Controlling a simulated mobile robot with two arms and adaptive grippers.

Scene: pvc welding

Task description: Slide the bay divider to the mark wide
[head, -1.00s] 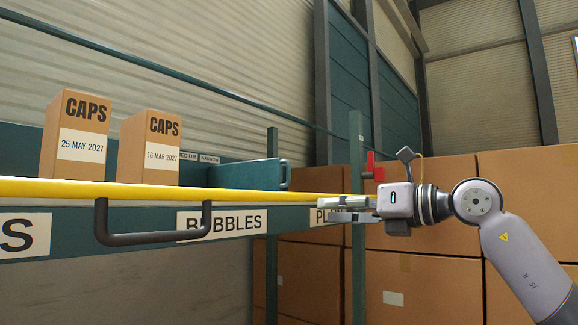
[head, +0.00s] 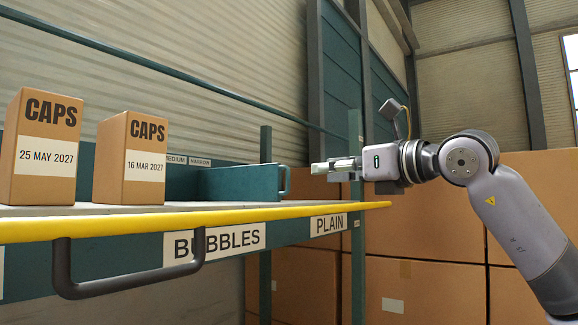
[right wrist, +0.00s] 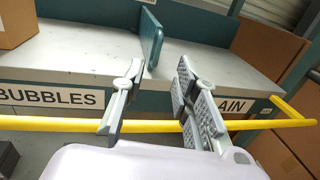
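The bay divider (head: 238,183) is a teal upright panel on the shelf with a handle (head: 285,181) at its right, front end. It shows edge-on in the right wrist view (right wrist: 151,38), just beyond my fingers. My right gripper (head: 318,168) is above the yellow front rail, to the right of the divider handle. In the right wrist view its two fingers (right wrist: 160,76) are apart with nothing between them. Marks for medium (head: 176,159) and narrow (head: 200,162) sit on the back rail. No wide mark is visible. My left gripper is not in view.
Two CAPS boxes (head: 45,150) (head: 132,160) stand on the shelf left of the divider. Large cartons (head: 430,230) are stacked beyond the right end. Shelf space beside the divider is clear.

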